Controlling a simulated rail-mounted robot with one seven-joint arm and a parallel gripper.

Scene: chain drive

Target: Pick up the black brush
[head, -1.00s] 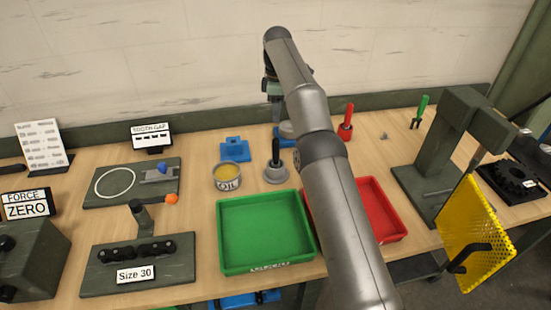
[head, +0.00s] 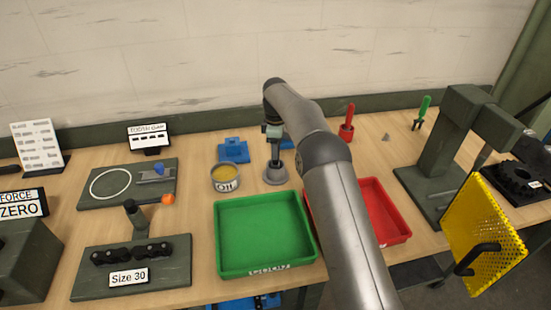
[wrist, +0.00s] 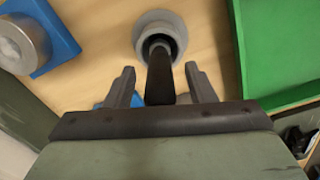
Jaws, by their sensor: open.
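The black brush (wrist: 159,78) stands handle-up in a round grey holder (head: 276,174), which also shows in the wrist view (wrist: 143,29). In the head view my gripper (head: 274,151) is right over the holder and mostly hides the handle. In the wrist view my gripper (wrist: 160,70) is open, with one finger on each side of the black handle. A gap shows between the handle and each finger. The lower end of the brush is hidden inside the holder.
A green tray (head: 224,235) is in front and a red tray (head: 401,222) is at front right. A blue fixture (wrist: 62,45) with a metal cylinder (wrist: 22,45) is close by. A red-handled tool (head: 348,125) stands behind right.

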